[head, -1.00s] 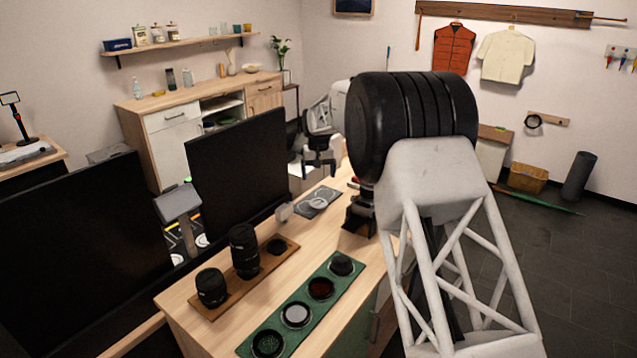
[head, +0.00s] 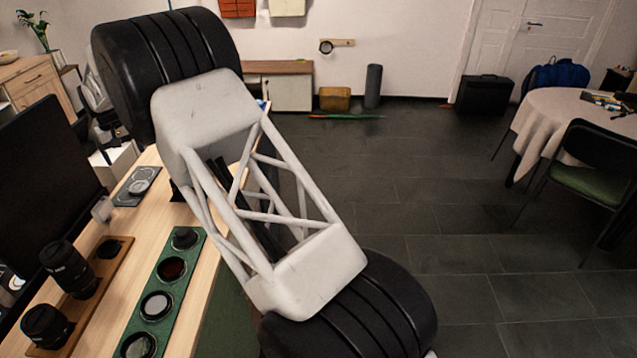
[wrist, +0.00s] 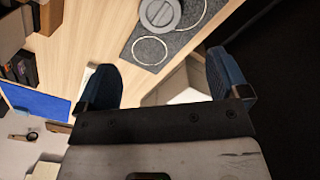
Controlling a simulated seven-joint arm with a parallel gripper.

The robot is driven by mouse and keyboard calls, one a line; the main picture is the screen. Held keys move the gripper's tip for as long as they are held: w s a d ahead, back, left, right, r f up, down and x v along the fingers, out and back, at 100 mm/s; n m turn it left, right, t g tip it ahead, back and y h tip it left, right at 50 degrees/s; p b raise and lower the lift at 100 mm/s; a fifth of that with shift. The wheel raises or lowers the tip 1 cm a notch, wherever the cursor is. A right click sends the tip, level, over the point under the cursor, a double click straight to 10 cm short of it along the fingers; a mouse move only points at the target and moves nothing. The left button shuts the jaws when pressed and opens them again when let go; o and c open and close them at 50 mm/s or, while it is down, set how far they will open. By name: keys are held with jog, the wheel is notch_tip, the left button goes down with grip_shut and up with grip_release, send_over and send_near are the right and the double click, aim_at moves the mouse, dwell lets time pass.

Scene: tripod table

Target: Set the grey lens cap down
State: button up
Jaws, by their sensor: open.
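The grey lens cap (wrist: 160,12) is a round disc with a raised bar across it. It lies on a dark grey mat (wrist: 176,40) marked with thin pale rings, at the top of the wrist view, where its far edge is cut off. In the head view the cap (head: 139,186) lies on the same mat (head: 124,199), near the back of the wooden table. My gripper (wrist: 167,74) is open, with its two blue fingers wide apart and nothing between them. The cap is beyond the fingertips, apart from them. My arm hides most of the gripper in the head view.
A green tray (head: 187,268) of round filters and a brown board (head: 101,287) with black lenses (head: 67,267) are on the table. A black monitor (head: 42,180) stands left. The table edge drops to dark floor on the right.

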jog(key=w+d+r+m, duration=0.1)
jog(key=d+r, duration=0.3)
jog(key=d, duration=0.3)
jog(key=w+d+r, duration=0.1)
jog(key=d+r, duration=0.3)
jog(key=d, duration=0.2)
jog(key=s+d+r+m, duration=0.1)
jog(key=s+d+r, duration=0.3)
jog(key=d, duration=0.8)
jog(key=s+d+r+m+t, duration=0.15)
jog(key=d+r, duration=0.35)
jog(key=d, duration=0.7)
jog(key=s+d+r+m, duration=0.1)
jog(key=s+d+r, duration=0.35)
jog(key=d, duration=0.75)
jog(key=s+d+m, duration=0.2)
jog(key=s+d, duration=1.6)
jog(key=d, duration=0.2)
jog(key=s+d+f+m, duration=0.1)
jog(key=s+d+f, duration=0.1)
jog(key=s, duration=0.4)
jog(key=s+d+f, duration=0.3)
jog(key=s+d, duration=0.2)
jog(key=s, duration=0.2)
jog(key=s+d+f+m+t, duration=0.1)
jog(key=s+d+f, duration=0.1)
jog(key=s, duration=0.4)
jog(key=shift+s+d+f+m, duration=0.15)
jog(key=shift+d+f+m, duration=0.2)
jog(key=shift+d, duration=0.4)
